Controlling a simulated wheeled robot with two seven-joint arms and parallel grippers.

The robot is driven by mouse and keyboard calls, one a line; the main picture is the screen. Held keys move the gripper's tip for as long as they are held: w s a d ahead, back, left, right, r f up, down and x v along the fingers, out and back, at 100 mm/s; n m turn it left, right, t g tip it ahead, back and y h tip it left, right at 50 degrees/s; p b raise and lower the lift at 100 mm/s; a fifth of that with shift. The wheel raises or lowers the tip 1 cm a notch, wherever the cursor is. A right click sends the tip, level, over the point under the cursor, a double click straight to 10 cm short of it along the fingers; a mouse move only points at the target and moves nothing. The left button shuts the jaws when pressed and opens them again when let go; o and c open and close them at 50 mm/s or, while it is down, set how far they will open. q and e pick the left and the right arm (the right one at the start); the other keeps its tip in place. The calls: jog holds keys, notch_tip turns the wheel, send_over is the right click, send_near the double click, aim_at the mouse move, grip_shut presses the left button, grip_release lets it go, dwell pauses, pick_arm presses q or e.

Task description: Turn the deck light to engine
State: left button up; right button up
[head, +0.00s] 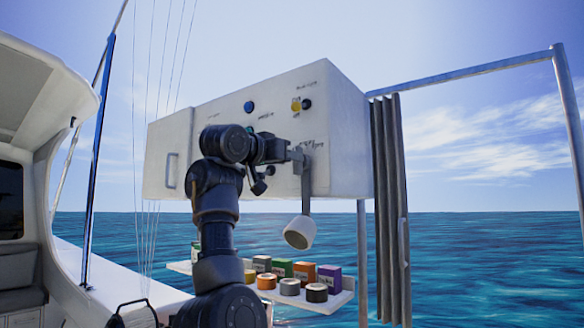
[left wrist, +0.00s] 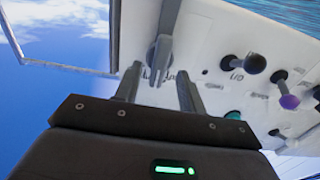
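The deck light hangs on the right part of the white panel box's front in the head view. Its white lamp head (head: 299,232) hangs at the lower end of a flat grey arm (head: 306,185), tilted down. The upper end of that arm also shows in the left wrist view (left wrist: 167,22). My left gripper (head: 297,155) is at the top of the arm, by the panel. In the left wrist view its two fingers (left wrist: 158,74) are apart, with the arm's rounded end just beyond the tips. I cannot tell whether they touch it. My right gripper is out of view.
The panel box (head: 340,110) carries a blue knob (head: 249,106), a yellow knob (head: 296,103) and a black knob (head: 307,103). Below is a shelf (head: 335,303) with several small boxes and tape rolls. A grey curtain (head: 390,190) and metal frame stand at right.

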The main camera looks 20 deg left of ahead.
pick_arm(q)
jog(key=b+v, duration=0.4)
jog(key=v, duration=0.4)
jog(key=shift+f, duration=0.1)
